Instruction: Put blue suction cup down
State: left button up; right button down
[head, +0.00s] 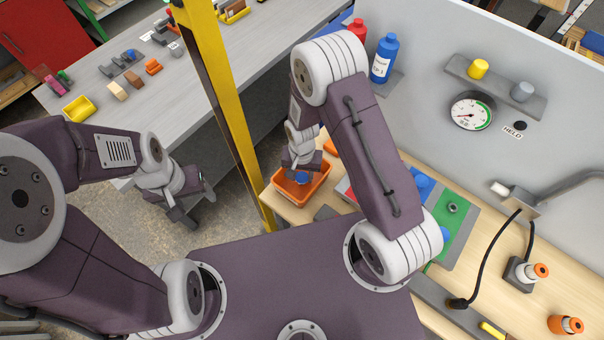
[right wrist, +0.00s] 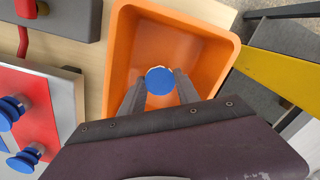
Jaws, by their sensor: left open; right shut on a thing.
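The blue suction cup (right wrist: 160,80) shows as a round blue disc between the fingers of my right gripper (right wrist: 160,92) in the right wrist view. My right gripper is shut on it, over the orange bin (right wrist: 213,52). In the head view the cup (head: 303,178) shows as a blue spot under my right gripper (head: 302,170), within the outline of the orange bin (head: 284,198). I cannot tell whether the cup touches the bin floor. My left gripper (head: 185,215) is open and empty, away from the benches over the floor.
A yellow post (head: 222,100) stands close left of the bin. A red panel (right wrist: 38,110) with blue suction cups (right wrist: 22,160) lies beside the bin. A blue bottle (head: 383,60) stands behind my right arm. A grey bench (head: 100,110) is at the left.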

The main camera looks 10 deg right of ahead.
jog(key=shift+f, duration=0.1)
jog(key=shift+s+f, duration=0.1)
jog(key=c, duration=0.9)
grip_release()
